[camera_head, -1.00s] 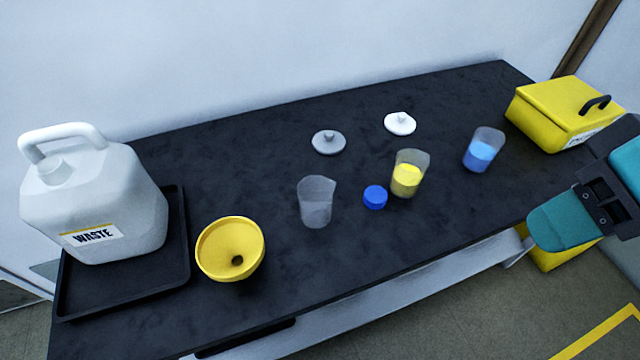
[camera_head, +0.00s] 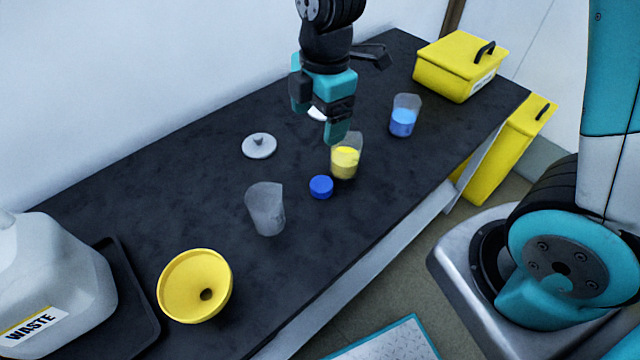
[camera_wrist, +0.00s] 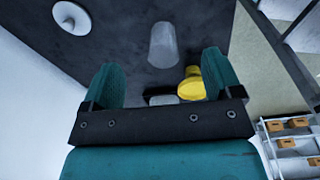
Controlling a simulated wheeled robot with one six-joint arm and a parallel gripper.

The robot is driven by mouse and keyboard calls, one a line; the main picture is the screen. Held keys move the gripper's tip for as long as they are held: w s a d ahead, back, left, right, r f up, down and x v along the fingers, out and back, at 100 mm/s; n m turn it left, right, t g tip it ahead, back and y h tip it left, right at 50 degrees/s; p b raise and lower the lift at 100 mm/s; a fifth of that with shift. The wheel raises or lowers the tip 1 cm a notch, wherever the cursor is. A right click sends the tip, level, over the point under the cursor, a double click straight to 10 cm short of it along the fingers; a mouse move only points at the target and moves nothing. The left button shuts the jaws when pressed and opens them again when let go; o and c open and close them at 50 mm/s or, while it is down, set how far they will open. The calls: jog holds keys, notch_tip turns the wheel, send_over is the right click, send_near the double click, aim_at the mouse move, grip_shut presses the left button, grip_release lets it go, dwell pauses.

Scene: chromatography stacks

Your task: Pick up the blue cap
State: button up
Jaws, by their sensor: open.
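The blue cap (camera_head: 321,187) is a small round lid lying on the dark bench in the head view. It sits between the empty clear beaker (camera_head: 266,210) and the beaker with yellow liquid (camera_head: 345,162). My gripper (camera_head: 318,112) is in the air above the bench, behind and above the cap, with its jaws open and empty. It partly covers a white lid (camera_head: 317,113) and the top of the yellow-liquid beaker. In the wrist view the teal fingers (camera_wrist: 162,80) stand apart, and the blue cap does not show.
A grey lid (camera_head: 259,146), a beaker with blue liquid (camera_head: 405,116) and a yellow box (camera_head: 460,66) are on the bench. A yellow funnel (camera_head: 194,286) and the waste jug (camera_head: 42,280) on a black tray (camera_head: 128,290) stand at the near left. The bench's front edge is close to the cap.

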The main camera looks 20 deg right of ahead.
notch_tip(320, 180, down, 4)
jog(key=w+d+n+h, duration=0.1)
jog(key=w+n, duration=0.2)
jog(key=n, duration=0.1)
send_over(321, 184)
jog(key=f, duration=1.1)
jog(key=shift+w+a+f+p, duration=0.1)
jog(key=shift+w+f+p, duration=0.1)
jog(key=shift+p, duration=0.1)
jog(key=shift+s+f+p, duration=0.2)
jog(key=shift+f+p, duration=0.3)
jog(key=shift+f, duration=2.55)
jog(key=c, duration=1)
